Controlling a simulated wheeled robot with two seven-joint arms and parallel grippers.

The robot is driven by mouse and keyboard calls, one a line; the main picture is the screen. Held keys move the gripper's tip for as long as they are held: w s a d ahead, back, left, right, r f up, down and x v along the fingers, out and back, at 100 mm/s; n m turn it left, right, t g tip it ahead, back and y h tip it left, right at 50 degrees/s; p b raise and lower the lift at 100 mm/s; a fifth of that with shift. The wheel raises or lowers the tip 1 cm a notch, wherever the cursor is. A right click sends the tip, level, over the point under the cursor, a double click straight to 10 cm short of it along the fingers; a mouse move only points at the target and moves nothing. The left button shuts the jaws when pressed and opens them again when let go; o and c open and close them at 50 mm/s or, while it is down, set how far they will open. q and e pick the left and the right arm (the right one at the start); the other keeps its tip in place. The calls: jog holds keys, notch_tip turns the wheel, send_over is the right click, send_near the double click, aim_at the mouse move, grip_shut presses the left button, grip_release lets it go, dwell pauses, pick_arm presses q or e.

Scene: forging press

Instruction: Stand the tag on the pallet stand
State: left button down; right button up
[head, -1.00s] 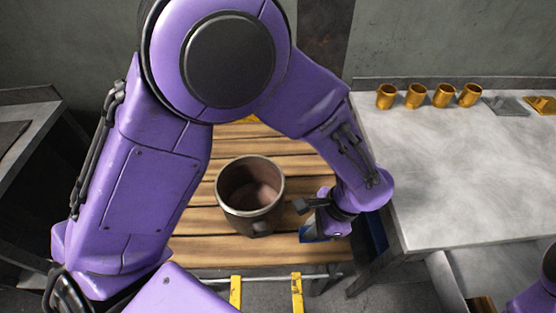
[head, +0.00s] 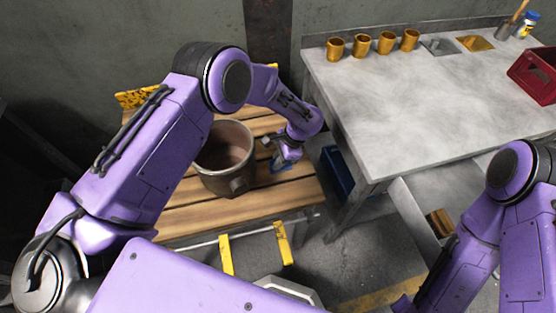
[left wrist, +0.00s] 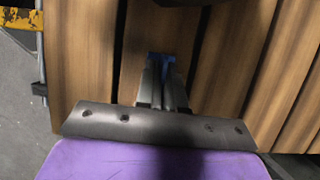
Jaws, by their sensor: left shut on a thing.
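The pallet stand (head: 185,220) has a top of wooden slats, which also fill most of the left wrist view (left wrist: 85,60). My left gripper (head: 277,162) points down over its right part, just right of the dark pot. It is shut on the tag, a small blue piece (left wrist: 160,58) between the fingertips in the left wrist view (left wrist: 162,72). Most of the tag is hidden by the fingers. I cannot tell whether its lower edge touches the slats. My right arm shows at the lower right of the head view, but its gripper is out of sight.
A large dark pot (head: 227,180) stands on the slats close to my left gripper. A grey table (head: 420,100) at the right holds several brass cups (head: 361,44) and a red crate (head: 536,75). A blue bin (head: 337,172) is beside the stand. Yellow posts (head: 226,254) rise in front.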

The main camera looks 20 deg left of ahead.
pick_arm(q)
jog(key=shift+w+f, duration=0.1)
jog(key=shift+w, duration=0.1)
jog(key=shift+s, duration=0.1)
jog(key=shift+f, duration=0.15)
jog(key=c, duration=1.3)
grip_release()
jog(key=shift+o, duration=0.2)
jog(key=shift+r, duration=0.45)
jog(key=b+v, duration=0.1)
jog(key=v, duration=0.9)
jog(key=shift+d+r, duration=0.2)
jog(key=shift+r, duration=0.05)
jog(key=shift+d+r, duration=0.15)
jog(key=shift+r, duration=0.4)
